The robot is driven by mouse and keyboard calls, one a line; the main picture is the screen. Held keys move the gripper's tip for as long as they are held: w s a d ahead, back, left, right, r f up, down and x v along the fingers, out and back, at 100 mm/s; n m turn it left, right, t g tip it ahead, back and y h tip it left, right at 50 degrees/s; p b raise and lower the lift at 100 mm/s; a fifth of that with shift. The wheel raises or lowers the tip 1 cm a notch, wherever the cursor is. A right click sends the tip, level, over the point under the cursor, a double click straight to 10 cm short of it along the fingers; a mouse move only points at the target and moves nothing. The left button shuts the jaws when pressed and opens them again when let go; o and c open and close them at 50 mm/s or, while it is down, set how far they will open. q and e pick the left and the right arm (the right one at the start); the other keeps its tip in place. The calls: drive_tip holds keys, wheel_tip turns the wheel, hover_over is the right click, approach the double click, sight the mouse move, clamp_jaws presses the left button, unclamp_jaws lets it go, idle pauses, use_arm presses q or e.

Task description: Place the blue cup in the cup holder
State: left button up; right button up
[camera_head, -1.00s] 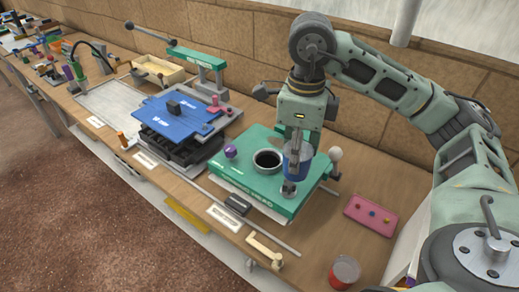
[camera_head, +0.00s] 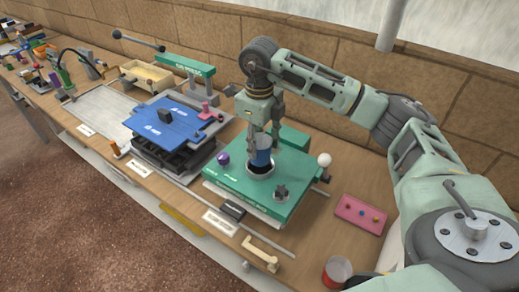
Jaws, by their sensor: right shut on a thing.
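The blue cup (camera_head: 262,157) is between the fingers of my right gripper (camera_head: 262,146), which is shut on it. The cup is upright, directly over the round dark-rimmed cup holder (camera_head: 260,172) on the green board (camera_head: 225,178). Its lower end meets the holder opening in the picture; I cannot tell how far down inside it is. My left gripper is not in view.
A pink plate (camera_head: 361,213) and a red cup (camera_head: 336,272) are to the right. A blue-topped press stands left.

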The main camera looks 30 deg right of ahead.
sight(260, 153)
wheel_tip(260, 153, down, 4)
drive_tip(key=shift+s+r+p, duration=0.1)
drive_tip(key=shift+r+p, duration=0.15)
drive_tip(key=shift+p, duration=0.35)
drive_tip(key=shift+f, duration=0.15)
drive_tip(key=shift+f, duration=0.1)
drive_tip(key=shift+f, duration=0.15)
drive_tip(key=o, duration=1.1)
